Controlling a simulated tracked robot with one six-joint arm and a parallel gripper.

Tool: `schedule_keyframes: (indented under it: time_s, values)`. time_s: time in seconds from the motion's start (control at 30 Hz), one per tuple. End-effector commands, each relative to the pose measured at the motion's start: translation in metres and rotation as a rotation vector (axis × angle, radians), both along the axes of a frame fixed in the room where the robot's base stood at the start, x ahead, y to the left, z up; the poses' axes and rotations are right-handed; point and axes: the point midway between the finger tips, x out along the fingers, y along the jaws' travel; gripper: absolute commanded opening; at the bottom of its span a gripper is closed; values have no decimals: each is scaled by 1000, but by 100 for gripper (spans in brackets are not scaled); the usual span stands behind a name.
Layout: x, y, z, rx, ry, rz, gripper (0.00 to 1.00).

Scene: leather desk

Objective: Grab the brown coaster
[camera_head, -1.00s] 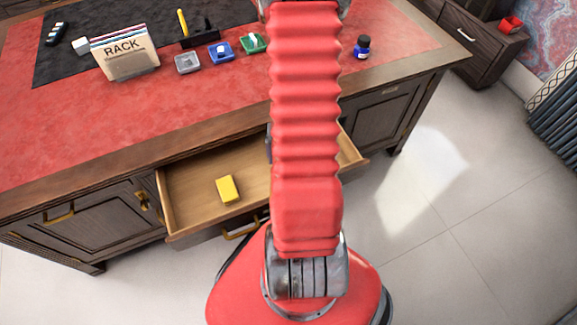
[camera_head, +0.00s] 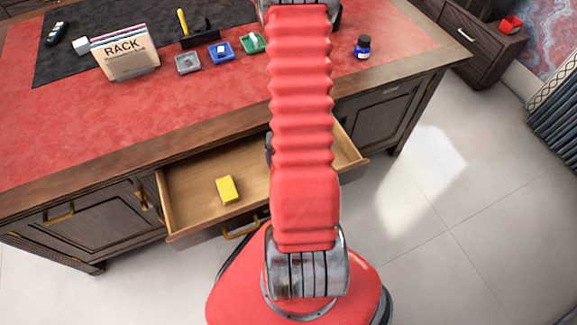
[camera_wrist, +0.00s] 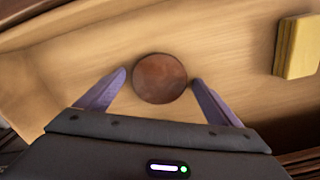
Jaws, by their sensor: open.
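The brown coaster (camera_wrist: 159,78) is a round dark reddish-brown disc lying flat on the wooden floor of the open drawer, in the wrist view. My gripper (camera_wrist: 159,80) is open, with one purple finger at the coaster's left edge and the other at its right edge. The fingertips look very near the rim; I cannot tell whether they touch it or how high they are above the drawer floor. In the head view my red arm hides the coaster and the gripper.
A yellow block (camera_head: 228,189) lies in the open drawer (camera_head: 190,231), to the right of the coaster in the wrist view (camera_wrist: 297,47). The drawer's walls surround this space. On the desk stand a rack (camera_head: 125,52), small coloured trays and a blue bottle (camera_head: 363,46).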

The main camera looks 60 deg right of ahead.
Motion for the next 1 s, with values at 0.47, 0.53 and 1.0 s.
schedule_keyframes:
  time_s: [0.47,0.53,1.0]
  values:
    - [0,0,0,0,0,0,63]
    - [0,0,0,0,0,0,58]
    - [0,0,1,0,0,0,45]
